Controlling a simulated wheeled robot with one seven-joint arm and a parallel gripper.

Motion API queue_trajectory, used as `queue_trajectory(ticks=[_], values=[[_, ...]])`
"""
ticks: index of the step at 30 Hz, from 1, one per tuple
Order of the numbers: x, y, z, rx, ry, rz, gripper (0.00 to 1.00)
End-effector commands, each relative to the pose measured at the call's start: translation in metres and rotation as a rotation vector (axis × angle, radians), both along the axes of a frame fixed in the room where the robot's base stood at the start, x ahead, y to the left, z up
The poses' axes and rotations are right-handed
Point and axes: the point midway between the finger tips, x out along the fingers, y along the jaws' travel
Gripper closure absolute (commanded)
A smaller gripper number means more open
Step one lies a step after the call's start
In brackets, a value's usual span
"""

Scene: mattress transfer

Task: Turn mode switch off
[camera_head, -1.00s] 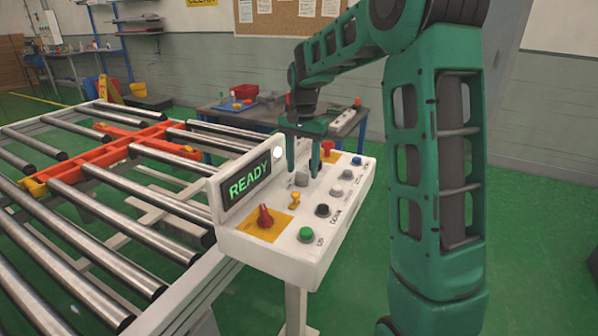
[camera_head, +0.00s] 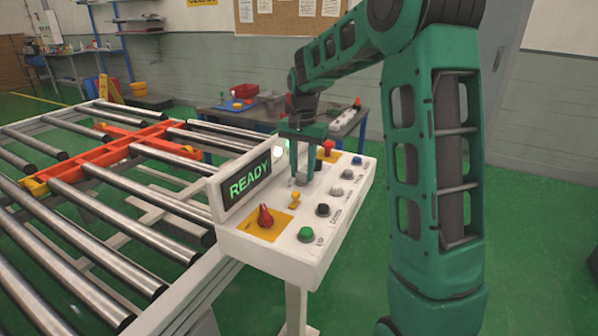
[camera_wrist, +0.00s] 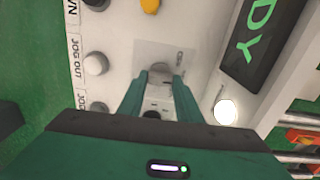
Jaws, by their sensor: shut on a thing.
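A white control panel (camera_head: 262,246) stands beside the roller conveyor, with a screen (camera_head: 248,186) reading READY in green. A small grey knob (camera_head: 301,181), which I take for the mode switch, is on its upper face and shows between my fingertips in the wrist view (camera_wrist: 160,69). My gripper (camera_head: 301,174) points down over the panel, its green fingers shut on this knob. The fingers cover part of the knob, and I cannot tell which way it is turned. The lettering beside it is partly readable in the wrist view.
A lit white lamp (camera_wrist: 225,111) is near the screen. Orange bars (camera_head: 107,157) lie across the conveyor.

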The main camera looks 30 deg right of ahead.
Motion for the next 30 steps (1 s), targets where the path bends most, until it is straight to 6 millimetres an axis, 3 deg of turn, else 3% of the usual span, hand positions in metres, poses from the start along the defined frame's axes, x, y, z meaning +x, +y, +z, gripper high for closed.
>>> queue_trajectory(ticks=[30], values=[[0.0012, 0.0013, 0.0004, 0.000, -0.001, 0.749, 0.91]])
